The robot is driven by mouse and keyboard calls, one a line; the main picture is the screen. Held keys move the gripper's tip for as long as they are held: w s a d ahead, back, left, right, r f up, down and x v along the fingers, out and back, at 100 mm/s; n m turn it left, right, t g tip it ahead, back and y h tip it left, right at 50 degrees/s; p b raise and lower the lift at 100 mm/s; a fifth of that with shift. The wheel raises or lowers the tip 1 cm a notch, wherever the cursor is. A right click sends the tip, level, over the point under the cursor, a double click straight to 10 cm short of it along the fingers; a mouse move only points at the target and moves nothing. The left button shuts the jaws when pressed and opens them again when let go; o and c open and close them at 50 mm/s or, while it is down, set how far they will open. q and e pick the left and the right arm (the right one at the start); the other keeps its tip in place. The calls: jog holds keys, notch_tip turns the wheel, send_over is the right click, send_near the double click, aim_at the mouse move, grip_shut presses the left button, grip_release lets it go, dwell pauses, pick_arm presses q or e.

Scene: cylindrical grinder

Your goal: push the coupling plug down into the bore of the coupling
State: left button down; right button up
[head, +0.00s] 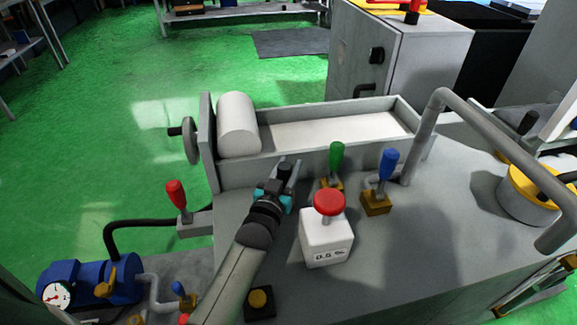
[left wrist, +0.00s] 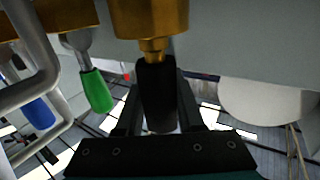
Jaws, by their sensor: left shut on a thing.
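My left gripper (head: 286,174) is shut on a black cylindrical part, which I take to be the coupling plug (left wrist: 157,95). The wrist view appears upside down. There the plug stands between the two fingers, in line with a brass body (left wrist: 150,18), which I take to be the coupling. A narrow stepped brass neck shows where plug and brass body meet. The bore is hidden, so I cannot tell how deep the plug sits. In the head view the gripper mostly hides the plug and the coupling. My right gripper is not in view.
A green-handled lever (head: 337,156) and a blue-handled lever (head: 388,165) stand right of the gripper. A white box with a red button (head: 328,203) is close on the right. The trough wall (head: 320,158) lies behind. A grey pipe (head: 424,125) arches at right.

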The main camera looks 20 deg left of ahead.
pick_arm(q)
jog(key=shift+c, duration=2.2)
grip_release()
jog(key=shift+f, duration=0.1)
jog(key=shift+s, duration=0.1)
jog(key=s+p, duration=0.1)
jog(key=s, duration=0.3)
jog(key=s+d+p, duration=0.1)
jog(key=s, duration=0.4)
jog(key=s+p, duration=0.2)
jog(key=s, duration=0.3)
jog(key=shift+d, duration=0.4)
jog(key=shift+s, duration=0.5)
